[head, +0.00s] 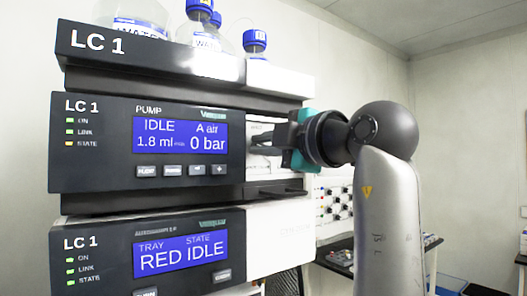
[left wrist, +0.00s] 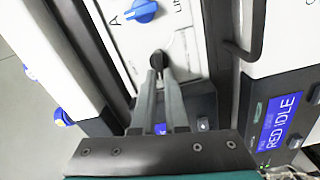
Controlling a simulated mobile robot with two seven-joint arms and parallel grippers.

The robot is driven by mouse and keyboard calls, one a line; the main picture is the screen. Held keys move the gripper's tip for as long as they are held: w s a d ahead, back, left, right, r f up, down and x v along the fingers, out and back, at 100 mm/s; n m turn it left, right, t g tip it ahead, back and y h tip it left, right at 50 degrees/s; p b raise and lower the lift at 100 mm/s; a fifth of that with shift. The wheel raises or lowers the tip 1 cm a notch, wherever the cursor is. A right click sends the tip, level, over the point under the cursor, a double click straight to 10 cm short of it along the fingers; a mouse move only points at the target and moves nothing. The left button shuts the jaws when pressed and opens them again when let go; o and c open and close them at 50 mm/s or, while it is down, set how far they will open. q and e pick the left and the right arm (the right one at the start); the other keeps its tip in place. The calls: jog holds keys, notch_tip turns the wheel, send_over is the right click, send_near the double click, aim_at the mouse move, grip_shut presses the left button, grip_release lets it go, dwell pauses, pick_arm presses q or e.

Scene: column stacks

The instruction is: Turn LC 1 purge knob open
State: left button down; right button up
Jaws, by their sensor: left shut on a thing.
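The LC 1 pump module (head: 75,155) stands in the middle of the stack in the head view, its display reading IDLE, A air, 1.8 ml and 0 bar. My left gripper (head: 256,146) reaches from the right to the white panel beside the display. In the left wrist view, my left gripper (left wrist: 158,68) is shut on a small black knob, the purge knob (left wrist: 156,58), on the white panel (left wrist: 120,45). The fingertips hide part of it, and its turn position cannot be told. My right gripper is not in view.
A blue knob (left wrist: 141,11) marked A sits close by on the same panel. A dark handle bar (left wrist: 255,35) juts out near it. Bottles with blue caps (head: 255,40) stand on top of the stack. The LC 1 module below (head: 100,250) shows RED IDLE.

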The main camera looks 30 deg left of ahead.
pick_arm(q)
jog(key=shift+f+n+b, duration=0.15)
jog(key=shift+n+b, duration=0.2)
jog(key=shift+n, duration=0.85)
jog(key=c, duration=0.9)
grip_release()
jog(key=shift+c, duration=0.2)
jog(key=b+v, duration=0.2)
jog(key=v, duration=1.3)
jog(key=shift+d+f, duration=0.1)
